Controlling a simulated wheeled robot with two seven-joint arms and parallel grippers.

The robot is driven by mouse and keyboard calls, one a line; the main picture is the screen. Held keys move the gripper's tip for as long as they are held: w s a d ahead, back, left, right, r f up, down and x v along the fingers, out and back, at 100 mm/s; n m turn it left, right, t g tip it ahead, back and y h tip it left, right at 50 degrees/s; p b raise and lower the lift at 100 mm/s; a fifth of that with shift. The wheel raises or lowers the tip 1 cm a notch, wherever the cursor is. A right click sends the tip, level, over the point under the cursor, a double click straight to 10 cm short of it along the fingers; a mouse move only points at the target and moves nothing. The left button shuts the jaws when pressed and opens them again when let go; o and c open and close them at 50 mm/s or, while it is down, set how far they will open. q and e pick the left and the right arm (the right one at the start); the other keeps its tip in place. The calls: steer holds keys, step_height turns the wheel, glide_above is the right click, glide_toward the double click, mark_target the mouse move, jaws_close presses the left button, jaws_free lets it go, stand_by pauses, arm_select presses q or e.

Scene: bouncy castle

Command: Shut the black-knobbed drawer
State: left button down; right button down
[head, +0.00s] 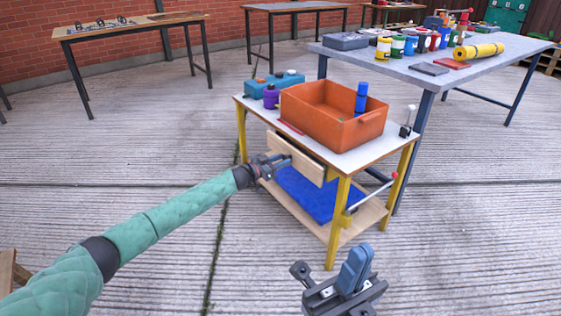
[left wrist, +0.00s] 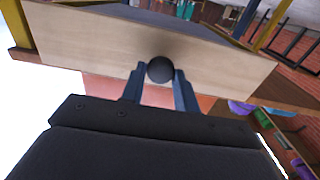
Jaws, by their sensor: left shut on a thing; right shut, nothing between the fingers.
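The drawer (head: 313,170) has a pale wooden front and sits under the white top of a small yellow-legged table. Its front stands out from the table's edge, so it is partly open. In the left wrist view the drawer front (left wrist: 95,42) fills the upper part, with the round black knob (left wrist: 160,69) at its lower edge. My left gripper (head: 282,161) is at the drawer front; its two fingers are shut on the black knob, one on each side. The knob is hidden in the head view. My right gripper (head: 357,265) is shut and empty, in front of the table, apart from it.
On the small table (head: 350,158) stand an orange bin (head: 320,120) with a blue cylinder (head: 361,98) in it, and a teal box (head: 272,87). A blue mat (head: 310,196) lies on its lower shelf. A larger grey table (head: 400,70) stands behind.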

mark_target(284, 158)
arm_select(q)
steer(key=x, duration=0.3)
steer(key=shift+w+d+p, duration=0.2)
steer(key=shift+d+p, duration=0.05)
steer(key=shift+p, duration=0.15)
steer(key=shift+w, duration=0.1)
steer(key=shift+r, duration=0.1)
steer(key=shift+d, duration=0.1)
steer(key=c, duration=1.5)
jaws_free()
steer(key=o, duration=0.4)
steer(key=shift+d, duration=0.2)
steer(key=shift+a, duration=0.15)
